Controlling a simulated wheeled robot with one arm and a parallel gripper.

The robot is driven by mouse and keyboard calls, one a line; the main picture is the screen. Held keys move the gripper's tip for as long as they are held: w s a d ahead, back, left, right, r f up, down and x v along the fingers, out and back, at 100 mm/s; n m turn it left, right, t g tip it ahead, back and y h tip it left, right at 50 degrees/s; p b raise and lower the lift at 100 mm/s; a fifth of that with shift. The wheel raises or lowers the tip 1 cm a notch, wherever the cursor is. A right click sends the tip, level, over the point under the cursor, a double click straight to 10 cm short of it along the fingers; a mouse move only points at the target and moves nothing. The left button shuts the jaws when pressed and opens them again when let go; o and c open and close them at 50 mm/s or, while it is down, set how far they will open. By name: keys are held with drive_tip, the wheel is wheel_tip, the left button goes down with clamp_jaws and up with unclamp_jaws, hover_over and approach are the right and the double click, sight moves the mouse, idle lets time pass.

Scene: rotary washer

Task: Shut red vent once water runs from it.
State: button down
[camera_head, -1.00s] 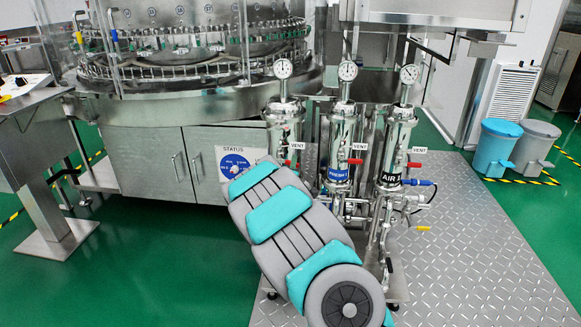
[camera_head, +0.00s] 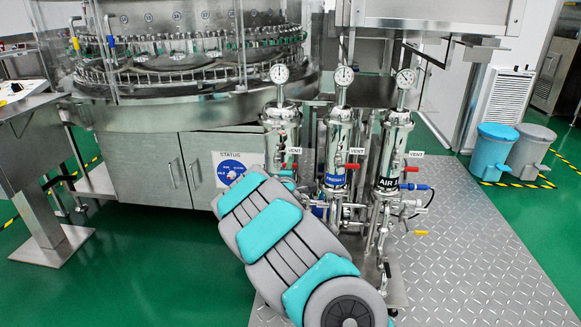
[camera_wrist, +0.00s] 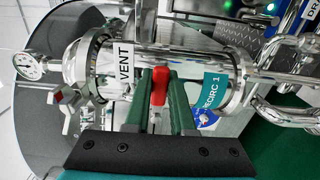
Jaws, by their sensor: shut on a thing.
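Three upright steel filter housings, each with a gauge and a red vent handle, stand in the head view. The left housing (camera_head: 281,128) is partly hidden by my arm; the wrist view shows its label "RECIRC 1" (camera_wrist: 214,88) and "VENT" tag (camera_wrist: 125,62). My gripper (camera_wrist: 161,88) has its green fingers on either side of the red vent handle (camera_wrist: 159,85) and is shut on it. In the head view my arm hides the gripper. I make out no running water at the vent.
The middle (camera_head: 338,135) and right (camera_head: 391,150) housings stand close to the right. The washer cabinet (camera_head: 150,172) with its status dial (camera_head: 232,170) is at left. Pipes crowd below the housings. The tread-plate floor (camera_head: 480,250) is clear at right.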

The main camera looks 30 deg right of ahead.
drive_tip(key=shift+a+r, duration=0.1)
drive_tip(key=c, duration=0.8)
unclamp_jaws()
drive_tip(key=shift+o, duration=0.2)
drive_tip(key=v, duration=0.7)
drive_tip(key=shift+s+a+b, duration=0.2)
drive_tip(key=shift+s+b, duration=0.1)
drive_tip(key=shift+b, duration=0.05)
